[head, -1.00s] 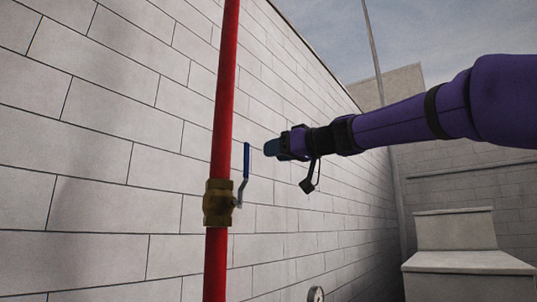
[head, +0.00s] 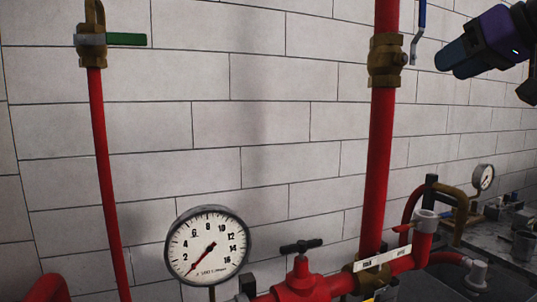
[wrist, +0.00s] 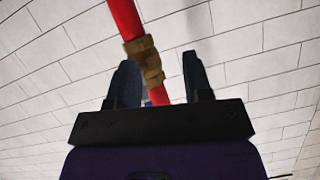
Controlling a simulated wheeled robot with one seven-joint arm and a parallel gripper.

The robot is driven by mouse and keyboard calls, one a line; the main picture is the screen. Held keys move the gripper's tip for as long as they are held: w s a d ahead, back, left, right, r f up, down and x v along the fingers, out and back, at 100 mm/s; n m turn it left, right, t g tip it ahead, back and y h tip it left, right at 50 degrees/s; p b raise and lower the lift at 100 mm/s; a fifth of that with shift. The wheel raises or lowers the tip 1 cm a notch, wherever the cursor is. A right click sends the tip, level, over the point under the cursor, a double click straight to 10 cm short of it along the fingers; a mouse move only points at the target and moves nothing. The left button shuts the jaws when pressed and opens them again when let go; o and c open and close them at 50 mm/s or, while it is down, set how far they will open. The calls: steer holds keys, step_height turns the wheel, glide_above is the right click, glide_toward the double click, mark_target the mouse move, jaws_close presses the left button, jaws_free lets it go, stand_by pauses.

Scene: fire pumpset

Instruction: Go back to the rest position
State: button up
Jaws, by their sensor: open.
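My gripper (head: 447,62) is at the upper right in the head view, just right of the brass valve (head: 386,60) on the thick red pipe (head: 378,170). The valve's blue lever (head: 421,16) stands upright, cut off by the top edge. In the wrist view my gripper (wrist: 161,72) has its two dark fingers spread, with nothing held between them. The brass valve (wrist: 146,60) and red pipe (wrist: 124,18) show beyond the fingers. Only a speck of blue shows low between the fingers there.
A second brass valve with a green lever (head: 126,39) sits on a thin red pipe (head: 108,170) at left. A round gauge (head: 207,246), a red valve with a black handle (head: 301,246) and red pipework fill the bottom. A smaller gauge (head: 484,177) is at right.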

steer(key=s+f+m+g+h, duration=0.1)
steer(key=s+f+g, duration=0.1)
steer(key=s+f, duration=0.3)
steer(key=s+a+f+m+g+h, duration=0.1)
steer(key=s+f, duration=0.4)
steer(key=f, duration=0.7)
steer(key=s+f+g+h, duration=0.3)
steer(key=s+f, duration=0.2)
steer(key=f, duration=0.4)
steer(key=shift+s+a+f+m+g, duration=0.25)
steer(key=shift+a+f+m+g, duration=0.1)
steer(key=shift+m+g, duration=0.05)
steer(key=shift+a, duration=0.1)
